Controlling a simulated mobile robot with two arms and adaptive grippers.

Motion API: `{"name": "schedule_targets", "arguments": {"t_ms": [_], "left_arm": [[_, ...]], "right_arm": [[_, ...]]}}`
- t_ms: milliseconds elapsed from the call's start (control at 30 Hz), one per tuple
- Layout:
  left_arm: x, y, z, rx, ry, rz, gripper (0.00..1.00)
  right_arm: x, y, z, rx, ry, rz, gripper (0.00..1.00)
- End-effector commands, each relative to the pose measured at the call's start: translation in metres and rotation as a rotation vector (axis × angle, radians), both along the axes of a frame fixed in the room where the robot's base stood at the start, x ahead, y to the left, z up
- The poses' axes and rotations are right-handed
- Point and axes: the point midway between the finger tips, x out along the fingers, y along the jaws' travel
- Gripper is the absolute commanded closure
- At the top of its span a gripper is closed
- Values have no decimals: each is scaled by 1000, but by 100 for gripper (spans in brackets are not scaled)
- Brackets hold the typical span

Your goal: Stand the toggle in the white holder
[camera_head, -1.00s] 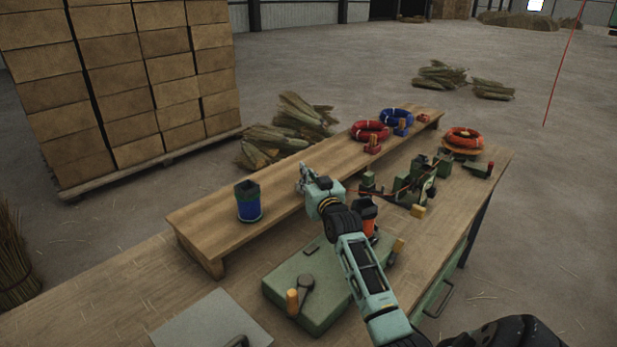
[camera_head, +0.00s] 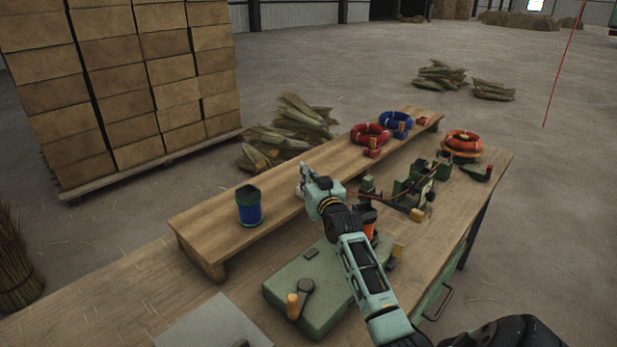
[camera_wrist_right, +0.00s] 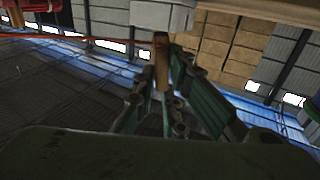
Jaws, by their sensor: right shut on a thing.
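The toggle (camera_wrist_right: 161,62) is a small wooden-coloured peg with a red cord (camera_wrist_right: 80,38) at its end, seen in the right wrist view. My right gripper (camera_wrist_right: 165,95) is shut on it. The white holder (camera_wrist_right: 162,15) is a pale block at the top of that view, close beyond the toggle's end; whether they touch I cannot tell. In the head view my right gripper (camera_head: 306,172) is over the raised wooden shelf, and it mostly hides the toggle and holder. My left gripper is not in view.
The raised shelf (camera_head: 215,213) carries a blue spool (camera_head: 249,206) to the left, and red (camera_head: 370,135) and blue (camera_head: 396,121) coils at its far end. A green box (camera_head: 325,300) and an orange-and-black container (camera_head: 366,222) sit below my arm. A winding device (camera_head: 415,185) stands right.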

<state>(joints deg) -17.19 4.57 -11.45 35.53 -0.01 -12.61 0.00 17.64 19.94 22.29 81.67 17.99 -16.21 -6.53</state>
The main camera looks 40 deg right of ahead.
Motion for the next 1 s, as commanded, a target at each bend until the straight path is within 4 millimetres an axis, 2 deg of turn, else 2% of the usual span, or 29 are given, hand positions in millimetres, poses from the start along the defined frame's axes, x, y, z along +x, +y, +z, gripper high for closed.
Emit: {"name": "schedule_targets", "arguments": {"t_ms": [400, 1000], "left_arm": [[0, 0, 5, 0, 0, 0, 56], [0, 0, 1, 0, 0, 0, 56]], "right_arm": [[1, 1, 1, 0, 0, 0, 100], [1, 1, -5, 0, 0, 0, 100]]}}
